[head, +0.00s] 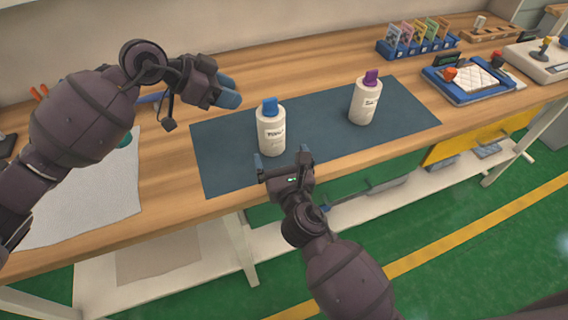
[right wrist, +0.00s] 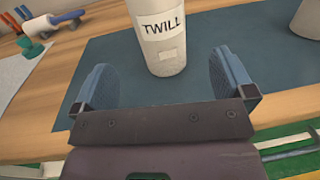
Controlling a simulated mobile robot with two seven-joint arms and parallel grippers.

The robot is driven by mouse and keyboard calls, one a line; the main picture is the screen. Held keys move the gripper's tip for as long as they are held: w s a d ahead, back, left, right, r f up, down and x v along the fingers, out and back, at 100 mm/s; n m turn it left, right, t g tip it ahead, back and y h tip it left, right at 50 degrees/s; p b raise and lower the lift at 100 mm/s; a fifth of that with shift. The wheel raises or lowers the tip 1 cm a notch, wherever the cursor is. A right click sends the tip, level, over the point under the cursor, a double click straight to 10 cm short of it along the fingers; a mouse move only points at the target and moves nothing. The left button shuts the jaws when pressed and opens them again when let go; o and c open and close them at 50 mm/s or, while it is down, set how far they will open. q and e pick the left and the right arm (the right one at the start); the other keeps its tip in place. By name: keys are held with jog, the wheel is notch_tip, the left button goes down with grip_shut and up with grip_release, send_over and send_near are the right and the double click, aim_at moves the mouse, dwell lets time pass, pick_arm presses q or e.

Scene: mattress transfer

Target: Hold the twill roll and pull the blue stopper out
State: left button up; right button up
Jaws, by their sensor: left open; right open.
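The twill roll (head: 271,136) is a white upright cylinder on the dark blue mat, with the blue stopper (head: 270,106) in its top. In the right wrist view the roll (right wrist: 162,62) shows its TWILL label, beyond and between my open fingers; its top is out of frame. My right gripper (head: 283,163) is open and empty, just in front of the roll at the mat's near edge; it also shows in the right wrist view (right wrist: 160,82). My left gripper (head: 229,92) is open and empty, up and left of the blue stopper.
A second white roll (head: 364,104) with a purple stopper (head: 371,77) stands on the mat (head: 318,122) to the right. A blue rack of cards (head: 418,46) and a blue tray (head: 460,97) lie further right. A pale cloth (head: 85,195) covers the table's left end.

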aim_at(274, 138)
jog(key=x, duration=0.8)
jog(key=shift+w, duration=0.4)
